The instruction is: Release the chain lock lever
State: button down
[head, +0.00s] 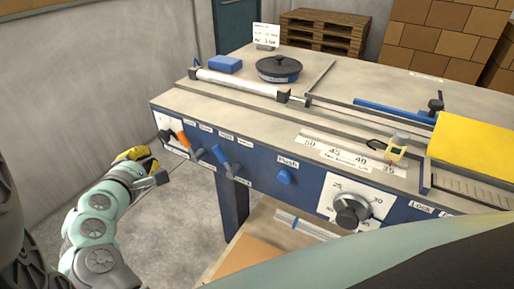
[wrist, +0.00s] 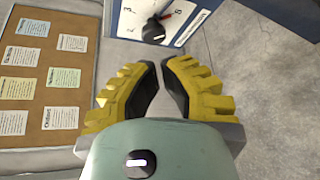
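Two levers stand on the left part of the machine's blue front panel: an orange-handled lever (head: 181,138) and a blue-handled lever (head: 221,157). Small labels sit around them, too small to read surely, so I cannot tell which is the chain lock lever. My gripper (head: 150,158), with yellow fingers, is at the left of the head view, a little left of and below the orange lever and apart from it. In the wrist view my gripper (wrist: 161,72) shows a gap between its fingers, with nothing in it. No lever shows clearly there.
The panel also has a blue push button (head: 285,177) and a round dial knob (head: 351,210). A dial panel with a black knob (wrist: 154,31) shows beyond the fingers in the wrist view, beside a cork board (wrist: 55,149). Grey floor (head: 187,225) is free below my arm.

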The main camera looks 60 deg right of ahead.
aim_at(164, 141)
jog(key=p+x, duration=0.2)
jog(key=x, duration=0.5)
jog(key=shift+w+d, duration=0.15)
jog(key=shift+d, duration=0.25)
jog(key=shift+s+d+r+p, duration=0.15)
jog(key=shift+s+r+p, duration=0.2)
jog(key=shift+s+p, duration=0.2)
jog(key=shift+s+d+r+p, duration=0.15)
jog(key=shift+s+r+p, duration=0.2)
jog(key=shift+s+p, duration=0.15)
jog(key=shift+s+d+r+p, duration=0.25)
jog(key=shift+s+p, duration=0.15)
jog(key=shift+s, duration=0.15)
jog(key=shift+s+b, duration=0.1)
jog(key=shift+b, duration=0.35)
